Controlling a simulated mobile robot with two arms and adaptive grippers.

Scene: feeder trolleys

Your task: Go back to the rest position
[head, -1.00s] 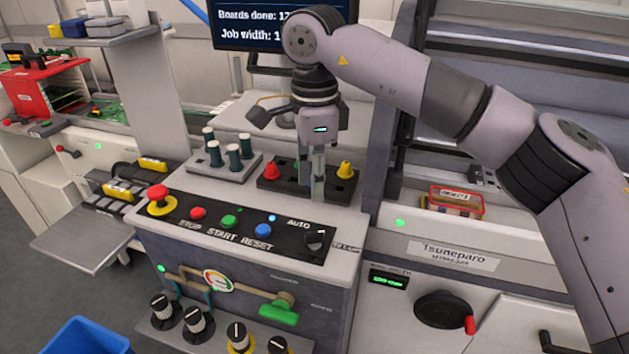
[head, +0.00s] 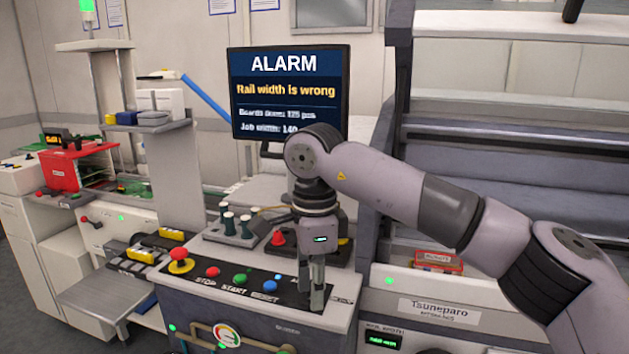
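My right arm comes in from the right. Its gripper (head: 316,300) points down over the right end of the black button panel (head: 205,273), where its fingers hide the selector knob and the "auto" label. The fingers look close together, but I cannot tell whether they are open or shut, or whether they touch the panel. I see nothing held. My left gripper is not in view.
A monitor (head: 290,110) behind reads "ALARM, Rail width is wrong". The panel carries a red emergency button (head: 179,254). A red box (head: 436,262) lies right.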

